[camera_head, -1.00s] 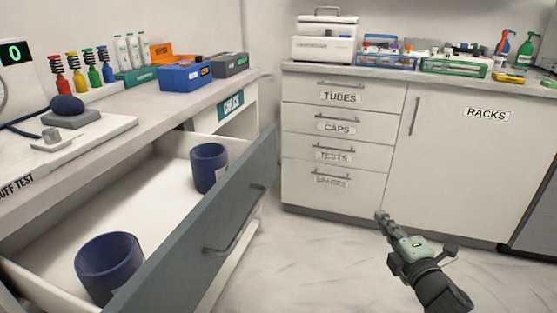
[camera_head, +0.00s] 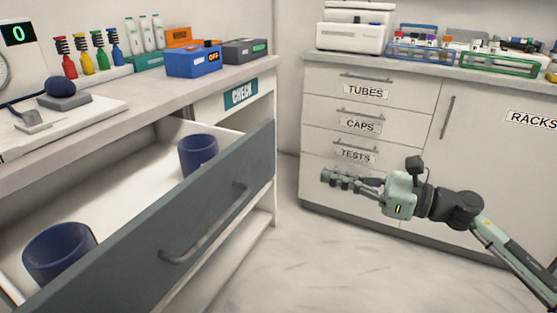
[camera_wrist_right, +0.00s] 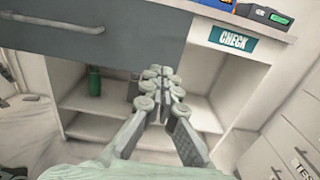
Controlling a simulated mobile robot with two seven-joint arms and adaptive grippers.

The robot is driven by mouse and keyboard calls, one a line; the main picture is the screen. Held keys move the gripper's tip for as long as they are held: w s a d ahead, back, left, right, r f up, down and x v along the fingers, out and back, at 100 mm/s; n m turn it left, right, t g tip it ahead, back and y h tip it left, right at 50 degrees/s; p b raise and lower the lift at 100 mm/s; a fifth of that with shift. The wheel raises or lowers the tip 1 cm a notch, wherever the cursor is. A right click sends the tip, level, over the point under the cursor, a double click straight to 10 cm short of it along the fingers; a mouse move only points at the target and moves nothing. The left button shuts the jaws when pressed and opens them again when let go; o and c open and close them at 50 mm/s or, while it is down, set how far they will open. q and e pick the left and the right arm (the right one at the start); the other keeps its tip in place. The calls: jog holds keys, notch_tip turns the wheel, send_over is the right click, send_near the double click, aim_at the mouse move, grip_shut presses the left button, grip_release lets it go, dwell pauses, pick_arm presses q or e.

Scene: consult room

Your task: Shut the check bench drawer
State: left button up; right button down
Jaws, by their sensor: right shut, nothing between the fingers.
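The check bench drawer (camera_head: 150,257) stands pulled out, with a grey front and a bar handle (camera_head: 207,226). Two dark blue cups, a far one (camera_head: 197,156) and a near one (camera_head: 58,252), stand inside it. My right gripper (camera_head: 326,175) is shut and empty, to the right of the drawer front and apart from it, pointing left. In the right wrist view the shut fingers (camera_wrist_right: 160,73) point toward the bench, with the drawer front (camera_wrist_right: 125,35) and handle (camera_wrist_right: 50,22) at upper left. My left gripper is not in view.
The bench top (camera_head: 150,95) holds bottles, boxes and a gauge. A CHECK label (camera_head: 241,94) marks the bench. A white cabinet (camera_head: 420,125) with labelled drawers stands behind my right arm. Open floor (camera_head: 300,270) lies between drawer and cabinet. A green bottle (camera_wrist_right: 95,82) stands on the lower shelf.

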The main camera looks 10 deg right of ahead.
aim_at(265, 158)
jog(key=p+x, duration=0.2)
jog(key=x, duration=0.9)
jog(key=shift+a+r+p, duration=0.15)
jog(key=shift+p, duration=0.15)
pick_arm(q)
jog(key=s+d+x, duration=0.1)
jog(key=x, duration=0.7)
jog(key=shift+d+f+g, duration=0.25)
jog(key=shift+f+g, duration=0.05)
pick_arm(e)
jog(key=shift+w+a, duration=0.4)
jog(key=shift+a, duration=0.1)
